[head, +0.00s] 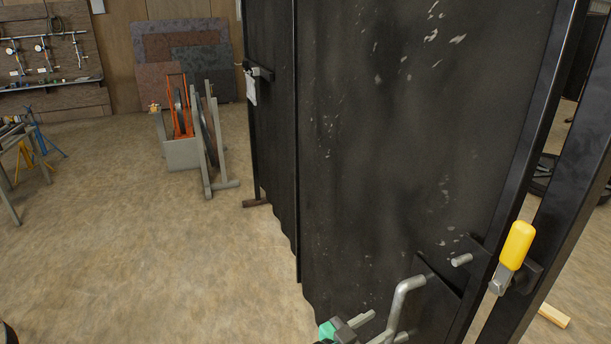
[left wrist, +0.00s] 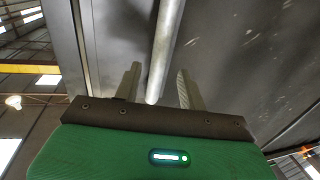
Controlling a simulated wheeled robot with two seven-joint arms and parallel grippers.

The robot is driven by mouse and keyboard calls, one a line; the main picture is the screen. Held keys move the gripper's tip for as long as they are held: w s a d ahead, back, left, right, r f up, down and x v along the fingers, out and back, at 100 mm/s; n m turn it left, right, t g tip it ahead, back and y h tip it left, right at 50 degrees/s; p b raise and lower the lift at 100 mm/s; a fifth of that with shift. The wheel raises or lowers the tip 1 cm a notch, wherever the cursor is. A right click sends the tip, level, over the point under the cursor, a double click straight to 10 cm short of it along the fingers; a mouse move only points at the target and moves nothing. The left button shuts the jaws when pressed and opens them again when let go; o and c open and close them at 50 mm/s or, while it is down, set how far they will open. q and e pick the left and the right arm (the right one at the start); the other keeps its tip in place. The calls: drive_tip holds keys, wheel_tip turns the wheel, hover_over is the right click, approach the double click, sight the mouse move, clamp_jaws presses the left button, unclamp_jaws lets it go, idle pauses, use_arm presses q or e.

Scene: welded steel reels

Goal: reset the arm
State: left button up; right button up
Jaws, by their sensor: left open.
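My left gripper (head: 368,327) is at the bottom of the head view, low in front of a black steel panel (head: 400,130). It also shows in the left wrist view (left wrist: 159,72), with its two fingers apart. A grey bent bar handle (head: 402,296) stands on the panel beside the gripper. In the left wrist view a grey bar (left wrist: 166,45) runs between the open fingers, with a gap on both sides; I cannot tell how deep it sits. My right gripper is in neither view.
A yellow-gripped lever (head: 516,246) sits on the black frame post at the right. A wooden block (head: 553,316) lies on the floor beyond it. A reel on a grey stand (head: 212,150) and a workbench stand (head: 12,170) are farther back.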

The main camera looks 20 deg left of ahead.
use_arm(q)
drive_tip(key=shift+s+a, duration=0.15)
